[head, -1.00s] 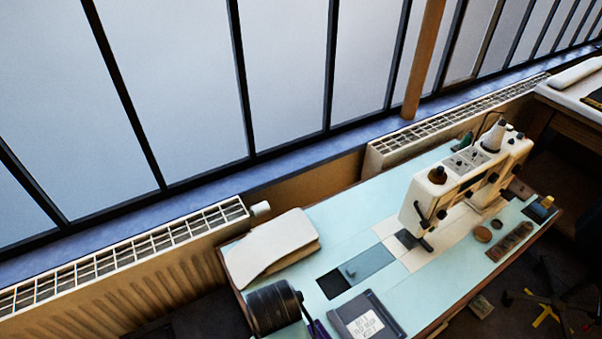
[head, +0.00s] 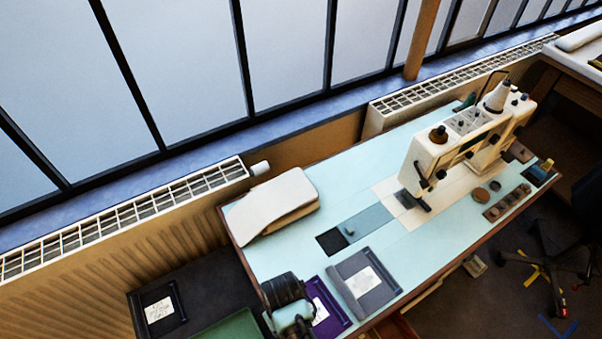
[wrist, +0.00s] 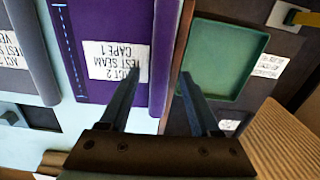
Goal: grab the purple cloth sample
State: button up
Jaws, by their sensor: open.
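The purple cloth sample (wrist: 98,25) lies flat on the pale turquoise table in the wrist view. It has a dashed pale stitch line and a white label reading "ACT 2 TEST SEAM CAPE 1". In the head view the purple sample (head: 334,318) lies at the table's near edge, partly hidden by my arm. My gripper (wrist: 160,75) is open and empty. In the wrist view its left finger overlaps the sample's label and right part. Its right finger overlaps the green tray beyond the sample's right edge. I cannot tell the height between fingers and cloth.
A grey labelled sample (head: 372,284) lies right of the purple one. A dark lower surface (head: 192,280) at left holds a green tray (head: 226,333) and a black labelled sample (head: 160,309). A sewing machine (head: 462,150) stands at the table's right end.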

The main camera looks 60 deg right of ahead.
grip_shut()
dwell(0.3)
